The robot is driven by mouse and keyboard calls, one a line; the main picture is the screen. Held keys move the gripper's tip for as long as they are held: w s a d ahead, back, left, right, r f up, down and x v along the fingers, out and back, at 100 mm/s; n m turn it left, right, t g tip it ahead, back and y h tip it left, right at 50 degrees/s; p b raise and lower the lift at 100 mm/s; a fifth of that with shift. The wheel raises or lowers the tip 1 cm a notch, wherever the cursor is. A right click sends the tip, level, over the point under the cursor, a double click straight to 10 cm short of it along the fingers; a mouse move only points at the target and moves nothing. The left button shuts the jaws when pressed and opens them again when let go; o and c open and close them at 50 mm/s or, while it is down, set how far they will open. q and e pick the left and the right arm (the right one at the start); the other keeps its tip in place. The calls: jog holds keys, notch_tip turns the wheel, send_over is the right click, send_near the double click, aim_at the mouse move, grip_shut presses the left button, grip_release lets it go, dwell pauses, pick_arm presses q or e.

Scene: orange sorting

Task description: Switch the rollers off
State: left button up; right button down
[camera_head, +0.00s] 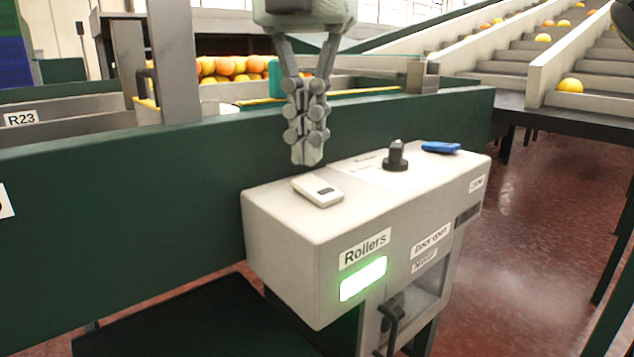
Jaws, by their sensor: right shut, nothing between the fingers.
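The control box (290,222) is light grey and stands against the dark green side wall of the line. A label reading "Rollers" (364,250) is on its front, with a lit green panel (363,279) just below. My right gripper (307,160) points down above the back of the box, behind the white device. Its fingers are shut and empty. My left gripper is not in view.
A green side wall (120,185) runs behind the box. Oranges (230,68) lie in a bin behind it. Stepped conveyors (500,68) carrying several oranges rise at the upper right. A handle (390,322) sticks out from the box's lower front. Red floor (545,215) is clear to the right.

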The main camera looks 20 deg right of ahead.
aim_at(307, 179)
jog(key=shift+f+b, duration=0.95)
jog(key=shift+f, duration=0.2)
dwell(0.4)
jog(key=shift+r, duration=0.15)
jog(key=shift+r+p, duration=2.6)
jog(key=shift+r, duration=0.85)
